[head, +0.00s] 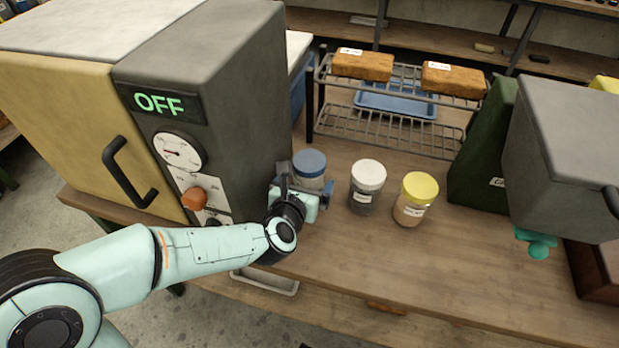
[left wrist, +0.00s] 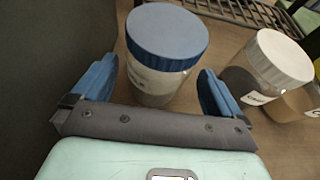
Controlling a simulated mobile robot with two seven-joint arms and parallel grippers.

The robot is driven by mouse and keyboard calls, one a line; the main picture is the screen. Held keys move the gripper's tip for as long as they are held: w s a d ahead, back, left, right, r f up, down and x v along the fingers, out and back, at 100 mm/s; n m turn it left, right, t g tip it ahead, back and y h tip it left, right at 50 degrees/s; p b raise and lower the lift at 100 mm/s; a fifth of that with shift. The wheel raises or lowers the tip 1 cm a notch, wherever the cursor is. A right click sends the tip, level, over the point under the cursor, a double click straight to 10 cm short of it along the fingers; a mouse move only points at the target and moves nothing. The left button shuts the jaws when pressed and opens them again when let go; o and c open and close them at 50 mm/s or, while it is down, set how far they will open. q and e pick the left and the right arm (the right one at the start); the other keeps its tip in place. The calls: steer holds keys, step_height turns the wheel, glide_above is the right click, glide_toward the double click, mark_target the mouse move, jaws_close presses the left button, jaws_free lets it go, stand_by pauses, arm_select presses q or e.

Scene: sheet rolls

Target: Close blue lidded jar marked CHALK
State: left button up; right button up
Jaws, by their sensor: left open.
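The blue-lidded jar (head: 309,165) stands upright on the wooden bench, just right of the grey machine. Its blue lid (left wrist: 167,36) sits on top of the clear body (left wrist: 155,85) in the left wrist view; I cannot tell whether it is tight. A label shows partly on the body, but I cannot read it. My left gripper (head: 306,196) is open and low in front of the jar. In the left wrist view, the blue fingers of the left gripper (left wrist: 158,88) are on either side of the jar's near side, apart from it. My right gripper is not in view.
A white-lidded jar (head: 367,186) and a yellow-lidded jar (head: 415,198) stand to the right. The grey machine (head: 222,100) reading OFF is close on the left.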

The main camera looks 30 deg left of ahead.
mark_target(310, 160)
arm_select(q)
steer(key=x, duration=0.3)
steer(key=shift+w+a, duration=0.15)
steer(key=shift+w, duration=0.15)
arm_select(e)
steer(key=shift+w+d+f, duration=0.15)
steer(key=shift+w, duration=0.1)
arm_select(q)
steer(key=shift+r, duration=0.1)
steer(key=c, duration=1.2)
step_height(310, 160, up, 9)
steer(key=p, duration=0.4)
steer(key=shift+r, duration=0.1)
step_height(310, 160, up, 11)
steer(key=p, duration=0.6)
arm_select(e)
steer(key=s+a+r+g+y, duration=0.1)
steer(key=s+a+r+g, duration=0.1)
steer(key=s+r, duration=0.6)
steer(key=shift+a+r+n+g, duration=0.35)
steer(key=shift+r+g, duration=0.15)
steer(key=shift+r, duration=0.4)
